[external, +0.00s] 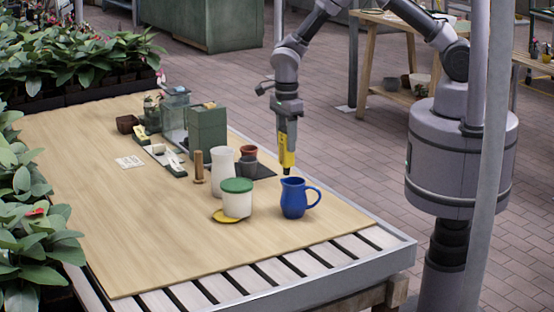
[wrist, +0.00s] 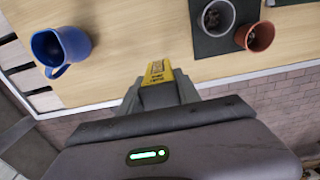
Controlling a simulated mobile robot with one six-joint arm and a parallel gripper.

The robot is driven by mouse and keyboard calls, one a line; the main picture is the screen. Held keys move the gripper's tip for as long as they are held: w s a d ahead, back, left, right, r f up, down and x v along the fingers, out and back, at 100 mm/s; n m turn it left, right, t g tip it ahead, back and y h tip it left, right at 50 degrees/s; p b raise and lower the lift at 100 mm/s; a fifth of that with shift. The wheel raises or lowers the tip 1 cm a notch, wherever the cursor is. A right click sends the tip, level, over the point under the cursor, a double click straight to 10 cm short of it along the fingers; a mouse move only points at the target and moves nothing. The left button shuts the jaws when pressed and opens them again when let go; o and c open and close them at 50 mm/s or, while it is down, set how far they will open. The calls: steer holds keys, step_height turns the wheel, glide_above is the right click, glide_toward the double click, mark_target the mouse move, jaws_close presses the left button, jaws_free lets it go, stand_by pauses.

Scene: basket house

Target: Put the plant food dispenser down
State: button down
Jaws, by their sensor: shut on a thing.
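The plant food dispenser (external: 287,159) is a slim yellow piece with a dark lower end. My gripper (external: 288,140) is shut on it and holds it upright, pointing down, near the table's right-hand edge. In the external view its lower end appears just above and behind the blue jug (external: 294,199). In the wrist view the dispenser (wrist: 157,71), with dark lettering, sticks out from between the fingers of my gripper (wrist: 160,92). There the jug (wrist: 63,48) is clearly apart, off to the left. The dispenser's lower end is hard to make out in the wrist view.
A terracotta pot (wrist: 258,38) and a grey pot (wrist: 216,18) stand on a dark mat (wrist: 222,45). A white vase (external: 222,172) and a green-lidded jar (external: 237,203) stand left of the jug. The wooden board (external: 130,225) is bare at the front left.

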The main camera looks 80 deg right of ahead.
mark_target(285, 151)
steer(key=shift+w+f, duration=0.3)
steer(key=shift+f+b, duration=0.6)
steer(key=shift+f, duration=0.85)
steer(key=shift+s, duration=0.1)
steer(key=shift+f, duration=0.15)
steer(key=c, duration=0.9)
jaws_free()
steer(key=shift+o, duration=0.2)
